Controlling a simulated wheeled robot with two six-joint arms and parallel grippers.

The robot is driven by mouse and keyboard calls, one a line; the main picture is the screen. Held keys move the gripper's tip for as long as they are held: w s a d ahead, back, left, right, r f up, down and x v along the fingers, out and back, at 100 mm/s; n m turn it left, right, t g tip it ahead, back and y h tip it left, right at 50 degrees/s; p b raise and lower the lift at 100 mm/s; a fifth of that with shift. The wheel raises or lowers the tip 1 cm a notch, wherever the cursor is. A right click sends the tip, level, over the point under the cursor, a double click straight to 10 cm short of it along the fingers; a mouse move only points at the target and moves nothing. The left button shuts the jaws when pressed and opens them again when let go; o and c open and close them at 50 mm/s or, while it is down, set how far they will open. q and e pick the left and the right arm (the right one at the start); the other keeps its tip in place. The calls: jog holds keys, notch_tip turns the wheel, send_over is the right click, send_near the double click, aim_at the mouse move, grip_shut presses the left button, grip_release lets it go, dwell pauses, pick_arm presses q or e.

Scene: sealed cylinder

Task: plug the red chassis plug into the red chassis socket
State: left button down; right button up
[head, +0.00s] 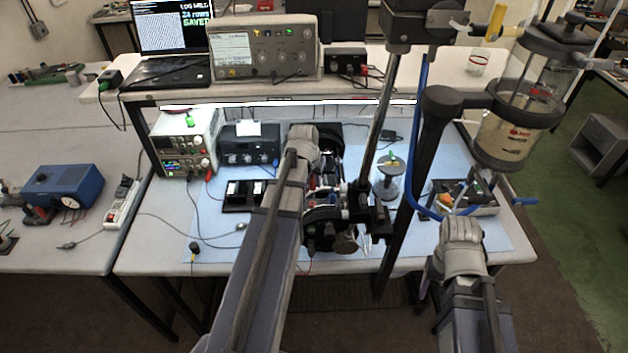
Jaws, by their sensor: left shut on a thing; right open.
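My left arm reaches up through the middle of the head view, and my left gripper (325,187) is among dark apparatus and wires over the blue mat. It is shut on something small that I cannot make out. My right gripper (466,200) is open at the mat's right side, near a small dark box (480,197) with orange and green parts. Red leads (209,180) show at the front of the white power supply (187,143). I cannot clearly pick out the red chassis plug or the red chassis socket; my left arm hides part of the bench.
A tall stand with dark posts (384,95) and a clear cylinder (515,125) rises in front of the right half. A grey spool-like stand (388,180) and a dark box meter (250,147) stand on the blue mat (215,255). The mat's front left is mostly clear.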

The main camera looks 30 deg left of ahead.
aim_at(314, 202)
pick_arm(q)
jog(key=shift+s+a+f, duration=0.1)
jog(key=shift+a, duration=0.2)
jog(key=shift+d+f, duration=0.15)
jog(key=shift+d, duration=0.05)
jog(key=shift+a+f+b, duration=0.1)
jog(key=shift+f+b, duration=0.7)
jog(key=shift+b, duration=0.15)
notch_tip(314, 202, down, 4)
jog(key=b, duration=0.4)
jog(key=shift+f+b, duration=0.55)
jog(key=shift+b, duration=0.05)
dwell(1.0)
jog(key=c, duration=0.6)
grip_release()
jog(key=shift+r, duration=0.1)
